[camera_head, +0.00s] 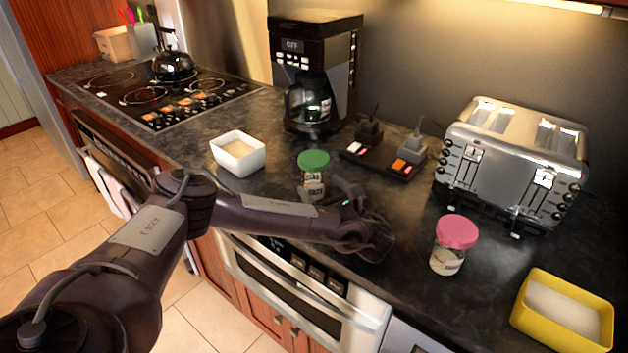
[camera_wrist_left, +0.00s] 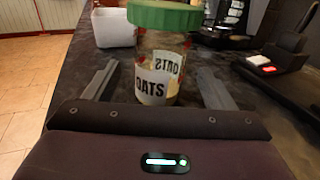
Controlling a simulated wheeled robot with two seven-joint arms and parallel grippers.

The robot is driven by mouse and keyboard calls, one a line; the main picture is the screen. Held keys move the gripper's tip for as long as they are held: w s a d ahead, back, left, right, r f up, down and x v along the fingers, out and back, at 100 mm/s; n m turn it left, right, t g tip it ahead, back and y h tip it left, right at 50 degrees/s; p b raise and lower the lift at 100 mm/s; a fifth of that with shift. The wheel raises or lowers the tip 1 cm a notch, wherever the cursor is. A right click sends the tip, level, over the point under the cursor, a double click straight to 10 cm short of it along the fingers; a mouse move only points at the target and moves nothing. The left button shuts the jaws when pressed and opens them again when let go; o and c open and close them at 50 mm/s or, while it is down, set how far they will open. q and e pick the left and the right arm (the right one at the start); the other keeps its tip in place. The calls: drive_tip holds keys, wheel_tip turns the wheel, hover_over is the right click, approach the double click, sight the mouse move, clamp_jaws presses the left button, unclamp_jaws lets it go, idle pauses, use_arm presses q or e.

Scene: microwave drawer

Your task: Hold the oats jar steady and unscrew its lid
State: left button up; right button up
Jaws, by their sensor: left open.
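The oats jar (camera_head: 315,187) stands upright on the dark counter, its green lid (camera_head: 314,160) on top. My right gripper is not in view.
A pink-lidded jar (camera_head: 448,257) stands to the right, near a yellow bin (camera_head: 530,322) and a toaster (camera_head: 512,160). A white bowl (camera_head: 240,163) is left of the oats jar. A coffee maker (camera_head: 340,60) and a power strip (camera_head: 385,165) are behind.

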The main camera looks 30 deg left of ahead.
sight(311, 176)
use_arm(q)
drive_tip(key=p+x, duration=0.1)
drive_tip(key=x, duration=0.5)
drive_tip(key=c, duration=1.1)
drive_tip(key=shift+r, duration=0.15)
wheel_tip(311, 176, up, 20)
drive_tip(key=shift+f+b, duration=0.1)
drive_tip(key=shift+b, duration=1.15)
